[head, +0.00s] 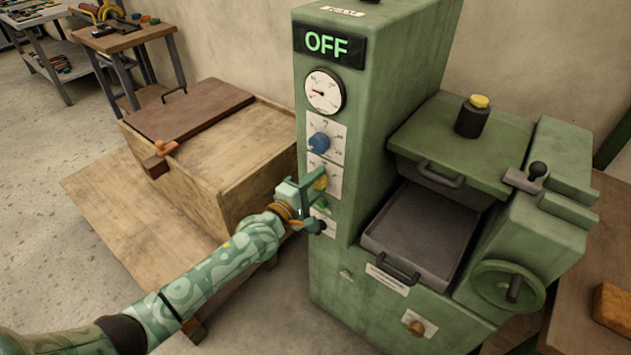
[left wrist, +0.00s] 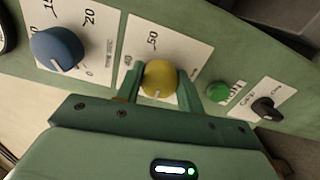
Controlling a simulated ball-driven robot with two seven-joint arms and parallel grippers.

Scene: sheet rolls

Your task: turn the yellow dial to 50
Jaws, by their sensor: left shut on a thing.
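The yellow dial (head: 321,182) is on the front of the green machine's column (head: 370,130), below a blue dial (head: 319,142). In the left wrist view the yellow dial (left wrist: 159,77) sits between the two fingers of my left gripper (left wrist: 160,85), which is shut on it. A white scale plate (left wrist: 150,30) behind it shows "50" above the dial and a partly covered number to its left. A small light mark shows at the dial's lower edge. In the head view my left gripper (head: 312,192) partly covers the dial. My right gripper is not in view.
A green button (left wrist: 218,91) and a black switch (left wrist: 265,107) are beside the yellow dial. The display (head: 328,45) reads "OFF", with a round gauge (head: 325,91) below. A wooden crate (head: 210,185) stands left of the column; a metal tray (head: 415,235) is at its right.

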